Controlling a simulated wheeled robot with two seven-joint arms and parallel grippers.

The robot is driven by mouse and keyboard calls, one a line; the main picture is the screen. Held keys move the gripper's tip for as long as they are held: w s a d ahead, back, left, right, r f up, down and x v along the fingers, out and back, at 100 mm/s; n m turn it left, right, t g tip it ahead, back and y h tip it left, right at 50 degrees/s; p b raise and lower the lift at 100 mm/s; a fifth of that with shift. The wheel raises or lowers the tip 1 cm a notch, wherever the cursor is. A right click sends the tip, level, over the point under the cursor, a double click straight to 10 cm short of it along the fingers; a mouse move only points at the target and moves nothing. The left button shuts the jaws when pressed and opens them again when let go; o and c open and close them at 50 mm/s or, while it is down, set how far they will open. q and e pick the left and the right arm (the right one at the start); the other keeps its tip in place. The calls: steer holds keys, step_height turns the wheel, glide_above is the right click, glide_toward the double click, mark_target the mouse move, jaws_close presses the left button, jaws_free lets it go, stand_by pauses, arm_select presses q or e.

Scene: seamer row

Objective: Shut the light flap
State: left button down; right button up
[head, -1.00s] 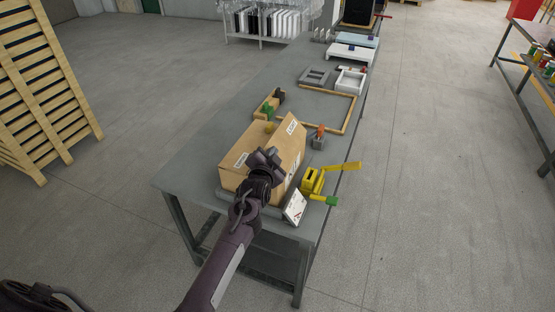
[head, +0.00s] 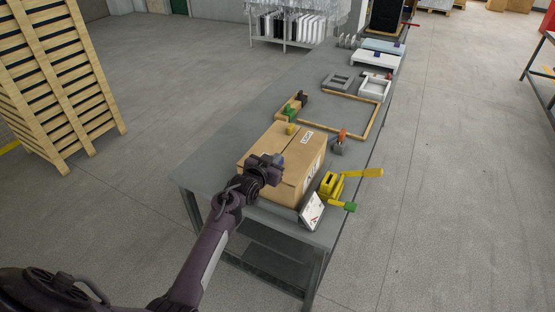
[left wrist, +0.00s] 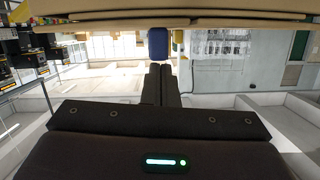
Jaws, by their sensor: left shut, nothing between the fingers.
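The cardboard carton (head: 312,172) stands on the grey table. Its top flaps (head: 290,148) look lying flat, with a yellow piece (head: 290,129) at the far edge. I cannot tell from the colour which flap is the light one. My left gripper (head: 275,163) is shut and empty, over the near left part of the carton's top; whether it touches is unclear. A small blue-grey piece (head: 279,160) shows by its tips. In the left wrist view the shut fingers (left wrist: 160,84) point at a blue piece (left wrist: 158,42) beneath the carton's tan edge (left wrist: 150,20). My right gripper is out of view.
Right of the carton are a yellow lever device (head: 331,184) and a tilted white card (head: 312,211). An orange-topped piece (head: 340,142) and a wooden frame (head: 366,122) lie beyond.

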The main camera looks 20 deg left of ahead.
arm_select(q)
steer(key=shift+a+f, duration=0.1)
steer(key=shift+f, duration=0.05)
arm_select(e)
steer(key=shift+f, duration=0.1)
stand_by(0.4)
